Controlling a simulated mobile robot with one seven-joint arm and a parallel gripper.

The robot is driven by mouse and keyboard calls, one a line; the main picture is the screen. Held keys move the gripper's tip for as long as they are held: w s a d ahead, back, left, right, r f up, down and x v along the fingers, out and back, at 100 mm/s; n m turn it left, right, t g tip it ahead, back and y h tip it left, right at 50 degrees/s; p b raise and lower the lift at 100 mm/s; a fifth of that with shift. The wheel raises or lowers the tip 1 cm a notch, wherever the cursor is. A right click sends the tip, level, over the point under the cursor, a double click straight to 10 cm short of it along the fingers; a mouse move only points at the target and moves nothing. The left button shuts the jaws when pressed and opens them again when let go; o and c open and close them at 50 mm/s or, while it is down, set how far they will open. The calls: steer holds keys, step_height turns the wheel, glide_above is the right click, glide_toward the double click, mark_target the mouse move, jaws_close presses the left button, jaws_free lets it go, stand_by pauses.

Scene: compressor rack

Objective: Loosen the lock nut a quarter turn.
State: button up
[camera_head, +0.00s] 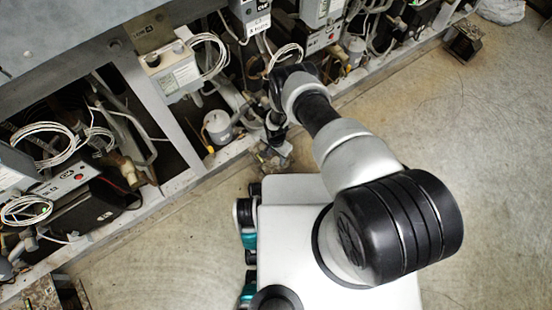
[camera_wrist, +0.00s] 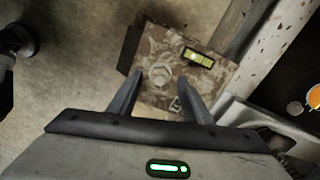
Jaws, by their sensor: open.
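The lock nut (camera_wrist: 162,73) looks like a pale, worn hexagon on top of a rusty, mottled block (camera_wrist: 160,42) in the wrist view. My gripper (camera_wrist: 160,78) is open, with one dark finger on each side of the nut in the picture. I cannot tell the height gap or whether the fingers touch it. In the head view my gripper (camera_head: 276,138) is small and partly hidden by my arm, over the block (camera_head: 273,161) at the foot of the rack. The nut cannot be made out there.
A yellow-green level vial (camera_wrist: 200,59) sits on the block by the nut. A chipped rack beam (camera_wrist: 262,38) runs close on the right. The rack (camera_head: 172,120) holds pipes, cables and units. Another block (camera_head: 463,42) stands at upper right. Floor (camera_head: 500,170) on the right is clear.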

steer(key=shift+f, duration=0.65)
steer(key=c, duration=1.1)
steer(key=shift+o, duration=0.2)
